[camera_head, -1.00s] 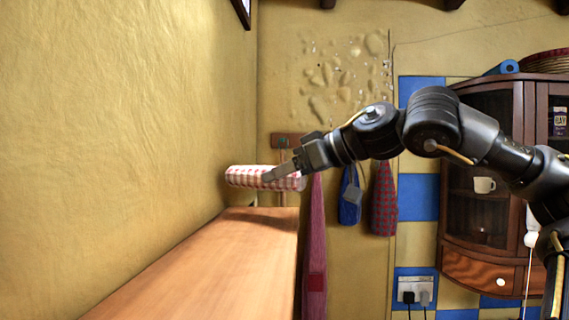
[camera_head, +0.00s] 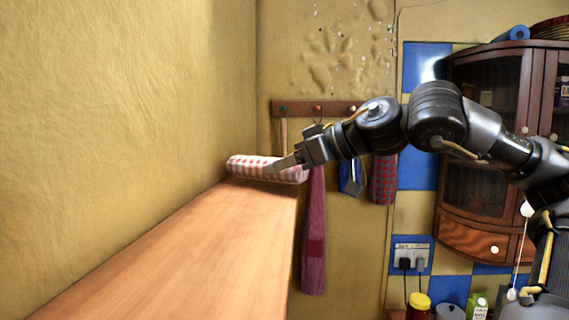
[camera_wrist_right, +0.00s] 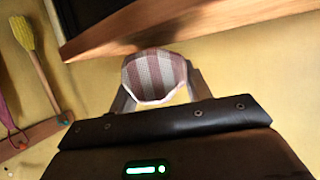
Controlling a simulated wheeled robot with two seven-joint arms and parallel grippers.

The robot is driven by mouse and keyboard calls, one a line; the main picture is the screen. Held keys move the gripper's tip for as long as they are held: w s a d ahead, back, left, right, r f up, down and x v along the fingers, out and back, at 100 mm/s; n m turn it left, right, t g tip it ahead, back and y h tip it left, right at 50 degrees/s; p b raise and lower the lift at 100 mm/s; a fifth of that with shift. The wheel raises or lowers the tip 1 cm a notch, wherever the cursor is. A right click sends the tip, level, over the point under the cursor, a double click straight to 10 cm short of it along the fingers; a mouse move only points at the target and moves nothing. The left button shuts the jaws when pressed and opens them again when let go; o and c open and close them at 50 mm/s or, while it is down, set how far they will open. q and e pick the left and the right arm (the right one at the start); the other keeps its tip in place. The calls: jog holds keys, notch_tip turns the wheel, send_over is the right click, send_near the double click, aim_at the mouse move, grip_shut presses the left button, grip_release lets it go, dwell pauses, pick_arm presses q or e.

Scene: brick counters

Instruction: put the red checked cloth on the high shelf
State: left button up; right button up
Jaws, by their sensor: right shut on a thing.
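The red checked cloth (camera_head: 245,164) is a rolled bundle in red and white, at the far end of the high wooden shelf (camera_head: 190,245) in the head view. My right gripper (camera_head: 282,165) comes in from the right and is shut on it. The cloth lies very close to the shelf top; I cannot tell whether it touches. In the right wrist view the cloth (camera_wrist_right: 155,76) shows end-on between the fingers, with a wooden edge (camera_wrist_right: 165,25) beyond it. My left gripper is in neither view.
A plain wall (camera_head: 120,120) runs along the shelf's left side. A hook rail (camera_head: 295,108) with hanging cloths (camera_head: 314,235) is beyond the shelf. A wooden glass-door cabinet (camera_head: 485,120) stands at the right. The near shelf top is clear.

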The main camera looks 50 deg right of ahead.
jog(key=shift+f+b, duration=0.55)
jog(key=shift+f, duration=0.05)
jog(key=o, duration=1.1)
jog(key=shift+o, duration=0.2)
jog(key=shift+s+d, duration=0.1)
jog(key=shift+s, duration=0.1)
jog(key=b+v, duration=0.5)
jog(key=v, duration=0.5)
jog(key=shift+s+r, duration=0.15)
jog(key=shift+r, duration=0.05)
